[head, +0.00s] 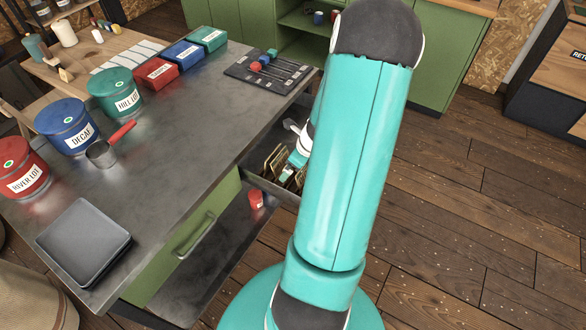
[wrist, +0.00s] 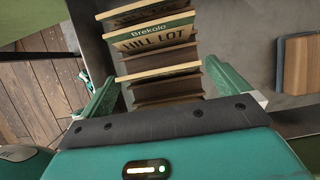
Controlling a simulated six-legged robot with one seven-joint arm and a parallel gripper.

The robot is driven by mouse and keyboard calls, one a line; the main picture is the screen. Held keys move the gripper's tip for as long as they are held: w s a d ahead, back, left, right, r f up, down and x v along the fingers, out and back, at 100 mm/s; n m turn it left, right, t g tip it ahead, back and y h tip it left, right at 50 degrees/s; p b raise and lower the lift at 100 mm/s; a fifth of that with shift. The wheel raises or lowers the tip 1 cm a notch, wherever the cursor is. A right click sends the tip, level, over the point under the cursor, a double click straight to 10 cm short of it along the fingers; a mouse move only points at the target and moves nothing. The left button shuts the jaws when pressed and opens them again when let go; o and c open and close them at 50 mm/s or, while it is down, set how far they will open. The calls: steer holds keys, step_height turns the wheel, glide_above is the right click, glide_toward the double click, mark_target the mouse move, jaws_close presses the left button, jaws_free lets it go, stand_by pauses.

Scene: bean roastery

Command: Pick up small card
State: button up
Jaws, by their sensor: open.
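Several kraft-brown cards stand in a row, and the clearest is a card reading "Brekolo HILL LOT" (wrist: 155,36) in the wrist view. In the head view the cards (head: 273,160) stand in an open drawer (head: 268,188) at the table's right side, partly hidden by my arm. I cannot tell which one is the small card. My gripper (wrist: 162,80) is open, with one green finger on each side of the row. I cannot tell whether the fingers touch any card. In the head view my gripper is mostly hidden behind my arm.
The metal table (head: 165,165) carries red, blue and green tins, a scoop (head: 103,152), a dark tray (head: 83,240) and a black rack (head: 268,71). A small red cup (head: 256,198) is on the lower shelf. Wooden floor lies open on the right.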

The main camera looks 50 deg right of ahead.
steer(key=shift+w+f, duration=0.15)
steer(key=shift+f, duration=0.15)
steer(key=shift+c, duration=0.4)
steer(key=c, duration=0.8)
steer(key=shift+o, duration=0.2)
step_height(320, 180, up, 10)
